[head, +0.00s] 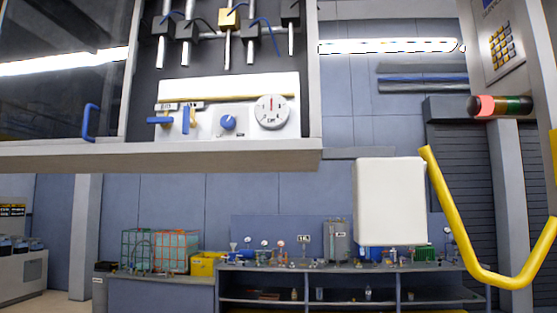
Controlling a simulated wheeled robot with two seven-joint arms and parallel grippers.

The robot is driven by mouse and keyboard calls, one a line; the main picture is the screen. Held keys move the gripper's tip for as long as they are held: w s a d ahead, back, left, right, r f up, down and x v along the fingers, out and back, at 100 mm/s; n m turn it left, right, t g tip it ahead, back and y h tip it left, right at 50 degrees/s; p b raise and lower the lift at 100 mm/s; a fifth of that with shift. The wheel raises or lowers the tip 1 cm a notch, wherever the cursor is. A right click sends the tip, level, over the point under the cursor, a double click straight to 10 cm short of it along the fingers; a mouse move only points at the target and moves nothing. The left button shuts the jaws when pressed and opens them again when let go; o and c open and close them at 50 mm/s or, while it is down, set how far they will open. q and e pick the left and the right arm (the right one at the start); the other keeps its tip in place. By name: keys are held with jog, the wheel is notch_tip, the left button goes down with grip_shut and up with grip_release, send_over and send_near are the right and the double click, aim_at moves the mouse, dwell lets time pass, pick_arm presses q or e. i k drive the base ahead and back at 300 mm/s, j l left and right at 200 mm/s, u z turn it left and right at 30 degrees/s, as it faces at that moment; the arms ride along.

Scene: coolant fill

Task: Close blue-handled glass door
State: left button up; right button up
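The glass door (55,70) is a dark reflective pane in a pale frame at the upper left. Its blue handle (90,122) is an upright bar near the pane's lower right. To the right of the pane, the cabinet interior is uncovered and shows a white panel with a blue knob (228,123) and a round dial (272,112). Whether the door slides or swings cannot be told. Neither of my grippers is in view, and nothing is seen touching the handle.
The cabinet's pale lower ledge (200,155) juts out across the upper left. A white box (390,200) and a bent yellow bar (470,250) stand at the right. A workbench (350,272) with small bottles and gauges lies behind. A red-and-green signal light (500,106) is at the upper right.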

aim_at(133, 41)
jog(key=u, duration=1.4)
